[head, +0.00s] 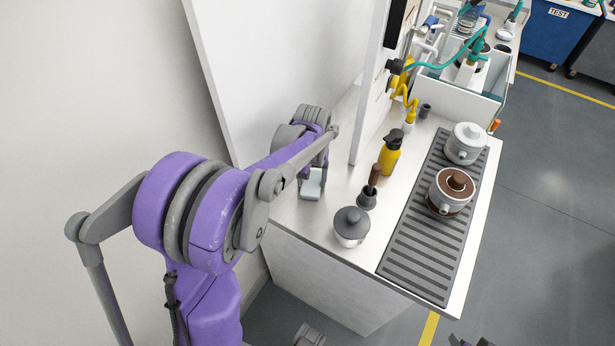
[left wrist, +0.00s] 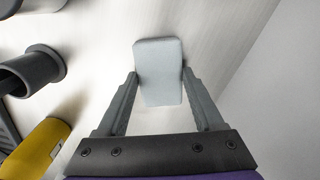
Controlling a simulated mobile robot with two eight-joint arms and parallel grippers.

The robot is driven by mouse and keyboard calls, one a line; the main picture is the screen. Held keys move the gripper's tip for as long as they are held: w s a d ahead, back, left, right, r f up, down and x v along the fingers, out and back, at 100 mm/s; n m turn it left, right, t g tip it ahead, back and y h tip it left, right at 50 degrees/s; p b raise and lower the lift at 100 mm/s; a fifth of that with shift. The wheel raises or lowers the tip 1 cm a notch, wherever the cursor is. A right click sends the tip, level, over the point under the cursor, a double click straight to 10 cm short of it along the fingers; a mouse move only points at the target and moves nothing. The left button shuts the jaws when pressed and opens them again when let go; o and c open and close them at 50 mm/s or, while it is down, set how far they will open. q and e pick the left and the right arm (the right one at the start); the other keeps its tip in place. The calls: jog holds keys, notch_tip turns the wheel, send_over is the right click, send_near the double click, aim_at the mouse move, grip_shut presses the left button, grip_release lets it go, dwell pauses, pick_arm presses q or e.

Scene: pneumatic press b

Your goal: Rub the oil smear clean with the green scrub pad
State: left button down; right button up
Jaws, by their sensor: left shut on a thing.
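My left gripper (left wrist: 158,76) is shut on a pale grey-blue block-like pad (left wrist: 158,62), with one finger on each side of it. In the head view the pad (head: 312,186) shows below the wrist, at the left end of the steel worktop (head: 290,213). It is at or close above the surface; I cannot tell if it touches. The pad looks pale, not clearly green. I cannot make out an oil smear in either view; the pad and my arm hide part of the worktop. My right gripper is not clearly seen.
A white panel (head: 270,70) rises behind.

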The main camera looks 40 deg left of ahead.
pick_arm(q)
jog(key=shift+d, duration=0.15)
jog(key=shift+d+f, duration=0.15)
jog(key=shift+d, duration=0.7)
jog(key=shift+a, duration=1.1)
jog(key=shift+a, duration=0.1)
jog(key=shift+s+a, duration=0.15)
jog(key=shift+a, duration=0.65)
